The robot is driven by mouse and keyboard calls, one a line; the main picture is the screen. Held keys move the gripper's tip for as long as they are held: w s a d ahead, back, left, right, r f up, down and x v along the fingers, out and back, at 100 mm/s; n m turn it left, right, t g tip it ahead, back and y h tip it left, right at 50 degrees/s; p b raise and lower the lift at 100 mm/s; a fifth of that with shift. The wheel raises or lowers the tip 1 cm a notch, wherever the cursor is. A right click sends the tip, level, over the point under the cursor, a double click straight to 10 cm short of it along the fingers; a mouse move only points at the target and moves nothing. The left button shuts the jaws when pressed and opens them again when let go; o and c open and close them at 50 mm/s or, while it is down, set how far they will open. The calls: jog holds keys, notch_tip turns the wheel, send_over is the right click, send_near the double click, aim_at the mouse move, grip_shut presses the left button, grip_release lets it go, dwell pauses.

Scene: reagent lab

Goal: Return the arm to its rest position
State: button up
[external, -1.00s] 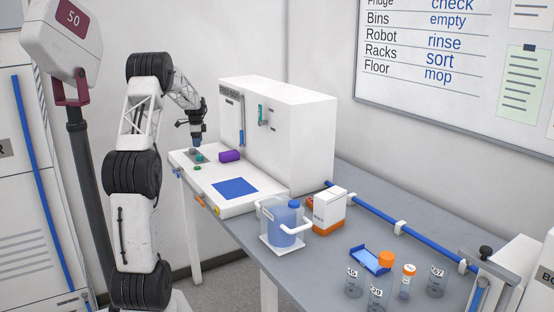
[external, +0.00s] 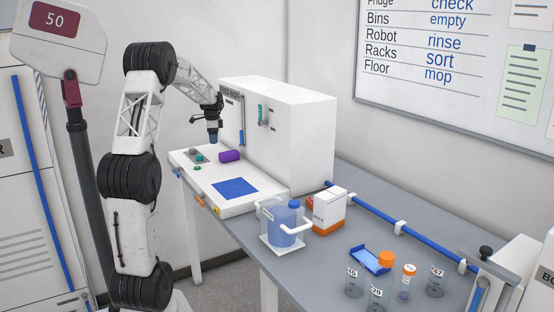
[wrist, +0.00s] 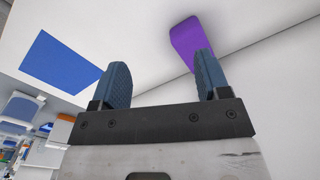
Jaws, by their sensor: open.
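My arm stands at the left of the external view, bent over the white bench unit. My gripper (external: 213,138) points down above the left part of the unit's white deck (external: 262,201). In the wrist view its two blue fingers (wrist: 161,80) are spread apart with nothing between them. A purple block (external: 229,156) lies on the deck close to the gripper, below and to its right. The purple block also shows in the wrist view (wrist: 187,38), partly behind the right finger.
The deck carries a blue square (external: 235,188) and small green buttons (external: 197,168). The unit's tall white housing (external: 290,130) stands right behind the gripper. A clear container of blue liquid (external: 282,228), a white-and-orange box (external: 329,211), a blue tray (external: 370,262) and labelled jars (external: 437,283) stand farther right.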

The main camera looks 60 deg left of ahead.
jog(key=d+r+n, duration=0.1)
jog(key=d+r, duration=0.2)
jog(key=d, duration=1)
jog(key=d+r+t, duration=0.1)
jog(key=d+r, duration=0.2)
jog(key=d, duration=0.9)
jog(key=d+r+n, duration=0.1)
jog(key=d+r, duration=0.1)
jog(key=d, duration=1.1)
jog(key=s+d+f+n, duration=0.1)
jog(key=s+d+f, duration=0.1)
jog(key=s+d, duration=0.9)
jog(key=s+d+f+n+t, duration=0.1)
jog(key=s+d+f, duration=0.2)
jog(key=s+d, duration=0.8)
jog(key=d, duration=0.4)
jog(key=shift+s+d+n, duration=0.3)
jog(key=shift+s, duration=0.1)
